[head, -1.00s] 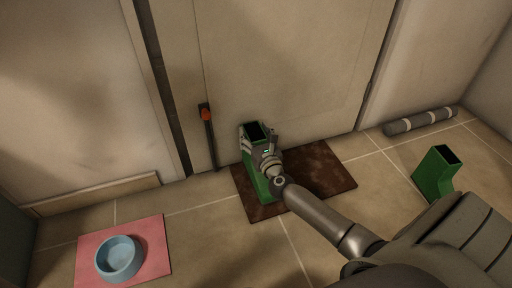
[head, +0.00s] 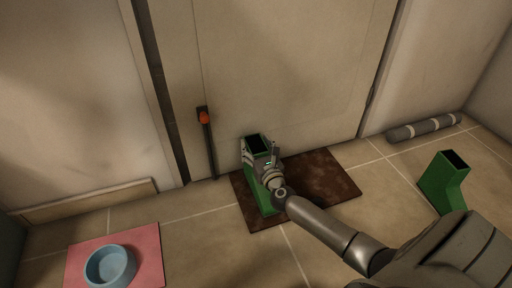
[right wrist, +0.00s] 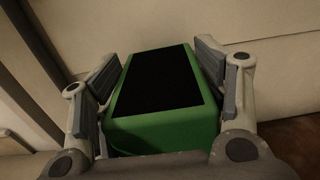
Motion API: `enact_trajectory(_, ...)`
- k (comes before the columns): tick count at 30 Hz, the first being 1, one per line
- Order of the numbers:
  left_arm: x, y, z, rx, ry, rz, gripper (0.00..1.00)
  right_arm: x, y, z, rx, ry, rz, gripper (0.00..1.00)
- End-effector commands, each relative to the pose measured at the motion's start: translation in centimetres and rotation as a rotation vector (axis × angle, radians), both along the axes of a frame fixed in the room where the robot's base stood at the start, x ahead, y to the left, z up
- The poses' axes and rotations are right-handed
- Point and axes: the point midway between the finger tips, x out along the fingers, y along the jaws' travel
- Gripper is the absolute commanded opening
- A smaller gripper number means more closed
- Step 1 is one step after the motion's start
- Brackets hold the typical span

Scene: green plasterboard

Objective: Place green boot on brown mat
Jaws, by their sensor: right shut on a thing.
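A green boot (head: 263,196) stands upright at the left end of the brown mat (head: 322,178), in front of the door. My right gripper (head: 259,150) is shut on the boot's upper shaft, just below its dark open top. In the right wrist view the boot (right wrist: 165,132) fills the space between the two fingers. Whether its sole rests fully on the mat cannot be told. A second green boot (head: 444,183) stands on the tiles to the right of the mat. My left gripper is not in view.
A pink mat (head: 148,255) with a blue bowl (head: 110,267) lies at the front left. An orange-topped stick (head: 207,140) leans by the door. Tiles between the mats are clear.

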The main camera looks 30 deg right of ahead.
Motion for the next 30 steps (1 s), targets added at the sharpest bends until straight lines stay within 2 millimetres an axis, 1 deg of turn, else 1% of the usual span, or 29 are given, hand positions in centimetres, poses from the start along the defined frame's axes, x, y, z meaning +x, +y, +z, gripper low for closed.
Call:
enact_trajectory(1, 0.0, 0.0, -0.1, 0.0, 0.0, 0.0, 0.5, 0.0, 0.0, -0.1, 0.0, 0.001, 0.0, 0.68)
enact_trajectory(6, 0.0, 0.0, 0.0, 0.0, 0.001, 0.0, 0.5, 0.0, 0.0, -0.1, 0.0, 0.001, 0.0, 0.9)
enact_trajectory(7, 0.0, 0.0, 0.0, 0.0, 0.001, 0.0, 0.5, 0.0, 0.0, -0.1, 0.0, 0.001, 0.0, 0.92)
enact_trajectory(16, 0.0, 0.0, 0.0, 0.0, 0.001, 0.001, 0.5, 0.0, 0.0, -0.1, 0.0, 0.001, 0.0, 0.92)
enact_trajectory(20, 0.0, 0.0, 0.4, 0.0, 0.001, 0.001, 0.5, 0.0, 0.0, 0.4, -0.001, 0.001, 0.0, 0.92)
enact_trajectory(23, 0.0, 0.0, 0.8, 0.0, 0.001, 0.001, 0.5, -1.1, 0.3, 0.2, 0.001, 0.005, 0.0, 0.92)
enact_trajectory(26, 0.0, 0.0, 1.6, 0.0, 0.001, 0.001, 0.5, -2.7, 0.7, 0.3, 0.001, 0.006, 0.0, 0.92)
enact_trajectory(30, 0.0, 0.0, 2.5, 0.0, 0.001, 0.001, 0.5, -5.5, 1.4, 0.3, 0.002, 0.007, 0.001, 0.92)
